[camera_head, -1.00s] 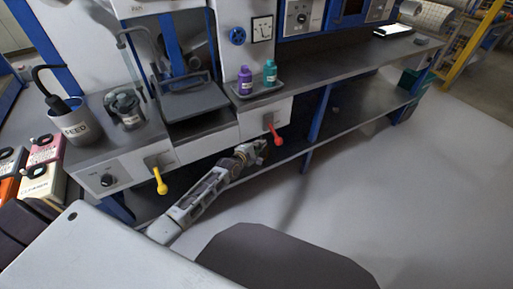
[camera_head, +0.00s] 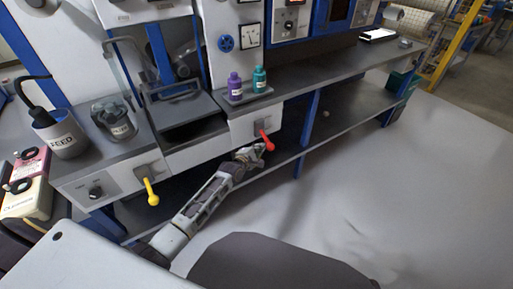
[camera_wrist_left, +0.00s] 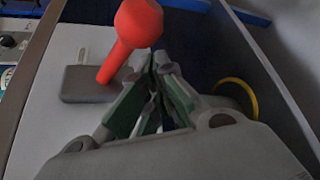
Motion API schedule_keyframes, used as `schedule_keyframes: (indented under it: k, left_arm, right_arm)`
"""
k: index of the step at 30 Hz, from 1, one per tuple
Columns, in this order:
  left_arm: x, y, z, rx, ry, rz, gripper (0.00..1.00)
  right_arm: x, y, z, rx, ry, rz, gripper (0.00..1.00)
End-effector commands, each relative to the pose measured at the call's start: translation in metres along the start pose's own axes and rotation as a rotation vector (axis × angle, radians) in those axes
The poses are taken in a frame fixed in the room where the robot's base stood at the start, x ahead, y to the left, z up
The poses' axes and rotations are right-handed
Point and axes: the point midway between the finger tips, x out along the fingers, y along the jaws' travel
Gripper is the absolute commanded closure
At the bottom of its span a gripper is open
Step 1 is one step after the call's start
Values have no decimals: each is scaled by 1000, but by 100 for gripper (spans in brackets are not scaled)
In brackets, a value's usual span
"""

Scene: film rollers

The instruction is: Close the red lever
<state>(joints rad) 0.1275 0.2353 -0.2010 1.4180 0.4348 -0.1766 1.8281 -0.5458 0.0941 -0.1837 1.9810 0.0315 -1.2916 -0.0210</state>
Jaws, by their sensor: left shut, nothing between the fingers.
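The red lever (camera_head: 267,141) sticks out of the white front panel under the counter, to the right of the yellow lever. In the left wrist view the red lever (camera_wrist_left: 133,35) is large, with its round knob end towards the camera and its stem rising from a grey base (camera_wrist_left: 88,84). My left gripper (camera_head: 256,149) is at the red lever, its fingertips close beside the knob. In the wrist view the left gripper (camera_wrist_left: 155,70) is shut and empty, its tips just right of the stem; I cannot tell whether they touch it. My right gripper is not in view.
A yellow lever (camera_head: 151,192) hangs on the panel to the left. Purple (camera_head: 235,87) and teal (camera_head: 259,79) bottles stand on the counter above the red lever. A lower shelf (camera_head: 290,146) runs behind my arm. The floor at right is clear.

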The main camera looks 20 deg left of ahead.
Motion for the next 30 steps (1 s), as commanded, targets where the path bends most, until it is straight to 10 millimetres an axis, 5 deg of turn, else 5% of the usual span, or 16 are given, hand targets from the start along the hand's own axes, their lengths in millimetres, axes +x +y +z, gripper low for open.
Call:
schedule_keyframes:
  k: [12,30]
  left_arm:
    - [-4,0,9,0,2,-1,100]
    - [-5,1,10,-14,2,-9,100]
  right_arm:
    - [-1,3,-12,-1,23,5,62]
    - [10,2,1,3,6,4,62]
